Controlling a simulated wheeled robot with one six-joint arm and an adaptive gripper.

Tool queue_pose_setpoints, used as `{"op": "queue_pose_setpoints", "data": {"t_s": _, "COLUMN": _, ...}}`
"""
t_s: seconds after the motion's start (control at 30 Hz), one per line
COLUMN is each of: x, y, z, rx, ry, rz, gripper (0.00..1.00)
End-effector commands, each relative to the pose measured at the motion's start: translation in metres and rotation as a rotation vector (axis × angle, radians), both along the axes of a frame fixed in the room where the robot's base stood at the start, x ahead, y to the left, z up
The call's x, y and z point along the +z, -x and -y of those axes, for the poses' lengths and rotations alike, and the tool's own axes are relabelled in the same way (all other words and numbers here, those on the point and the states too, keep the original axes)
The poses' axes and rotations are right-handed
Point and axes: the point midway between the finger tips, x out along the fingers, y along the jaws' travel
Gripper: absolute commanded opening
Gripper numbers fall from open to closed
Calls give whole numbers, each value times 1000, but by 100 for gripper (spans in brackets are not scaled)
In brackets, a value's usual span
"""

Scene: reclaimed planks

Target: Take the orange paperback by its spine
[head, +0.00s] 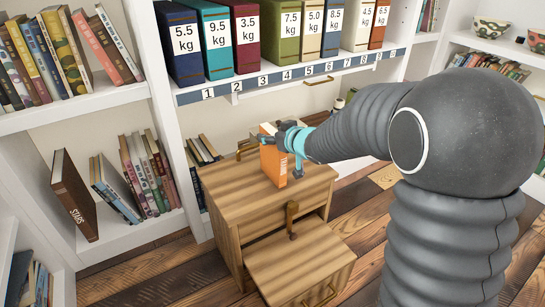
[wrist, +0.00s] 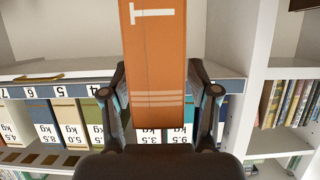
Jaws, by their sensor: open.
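The orange paperback (head: 274,168) stands upright on top of a wooden cabinet (head: 226,189) in the head view. My gripper (head: 282,141) is at the upper part of the book, partly covering it. In the wrist view the book's orange spine (wrist: 158,55) fills the middle, with a white mark and pale bands on it. My gripper (wrist: 158,78) is open there, with one dark finger on each side of the spine. I cannot tell whether either finger touches the cover.
Behind the cabinet, a shelf holds a row of binders with weight labels (head: 245,38) above a numbered strip (head: 262,80). Bookcases stand at the left, with a brown book (head: 75,195) leaning on a lower shelf.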

Motion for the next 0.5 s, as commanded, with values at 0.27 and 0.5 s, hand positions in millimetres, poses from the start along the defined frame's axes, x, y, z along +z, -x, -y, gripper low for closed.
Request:
{"op": "queue_pose_setpoints", "data": {"t_s": 0.27, "x": 0, "y": 0, "z": 0, "rx": 0, "ry": 0, "rz": 0, "gripper": 8}}
{"op": "queue_pose_setpoints", "data": {"t_s": 0.5, "x": 1, "y": 0, "z": 0, "rx": 0, "ry": -1, "rz": 2, "gripper": 0}}
